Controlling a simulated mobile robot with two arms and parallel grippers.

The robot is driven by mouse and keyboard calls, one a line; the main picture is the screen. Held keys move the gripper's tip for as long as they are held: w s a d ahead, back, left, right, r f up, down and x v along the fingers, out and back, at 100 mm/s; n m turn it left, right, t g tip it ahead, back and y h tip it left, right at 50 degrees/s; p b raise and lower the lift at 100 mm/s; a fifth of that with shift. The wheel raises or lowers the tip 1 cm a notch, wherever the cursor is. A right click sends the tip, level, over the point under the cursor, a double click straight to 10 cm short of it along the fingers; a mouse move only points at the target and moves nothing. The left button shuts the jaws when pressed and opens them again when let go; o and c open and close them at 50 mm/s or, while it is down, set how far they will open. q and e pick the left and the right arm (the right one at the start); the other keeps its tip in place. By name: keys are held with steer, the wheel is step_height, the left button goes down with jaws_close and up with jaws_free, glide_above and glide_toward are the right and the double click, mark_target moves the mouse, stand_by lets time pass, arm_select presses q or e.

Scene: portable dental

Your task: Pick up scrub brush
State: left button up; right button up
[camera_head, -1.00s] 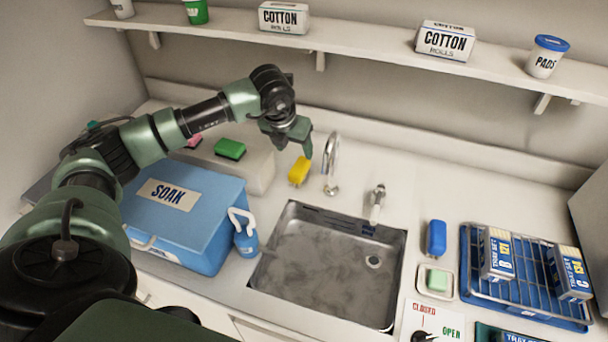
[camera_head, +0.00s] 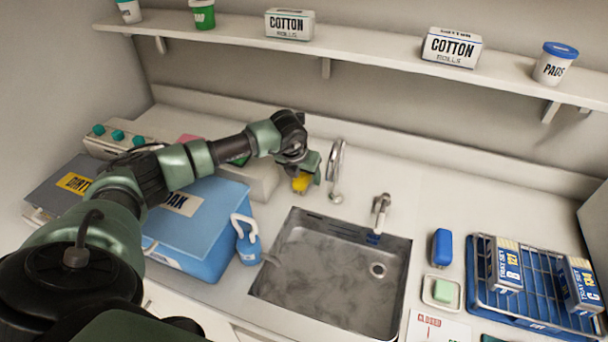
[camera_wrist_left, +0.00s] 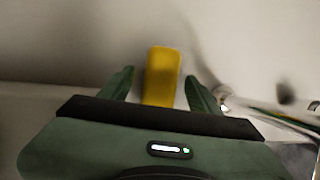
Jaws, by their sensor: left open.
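A yellow block-shaped thing (camera_head: 301,184), which may be the scrub brush, stands on the counter left of the tap; no bristles can be made out. My left gripper (camera_head: 307,172) is over it and partly covers it. In the left wrist view the yellow thing (camera_wrist_left: 162,76) shows upright between the two open green fingers, with gaps on both sides. The left gripper (camera_wrist_left: 160,85) is open and not closed on it. My right gripper is not in view.
The tap (camera_head: 336,170) stands close to the right of my left gripper. The sink (camera_head: 330,265) lies in front. A blue box (camera_head: 195,235) and small blue bottle (camera_head: 247,243) are at left. A blue block (camera_head: 442,248), soap dish (camera_head: 429,300) and rack (camera_head: 480,290) are at right.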

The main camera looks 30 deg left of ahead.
arm_select(q)
steer(key=shift+f, duration=0.2)
jaws_close()
steer(key=shift+w+r, duration=0.1)
step_height(320, 180, up, 20)
steer(key=b, duration=0.4)
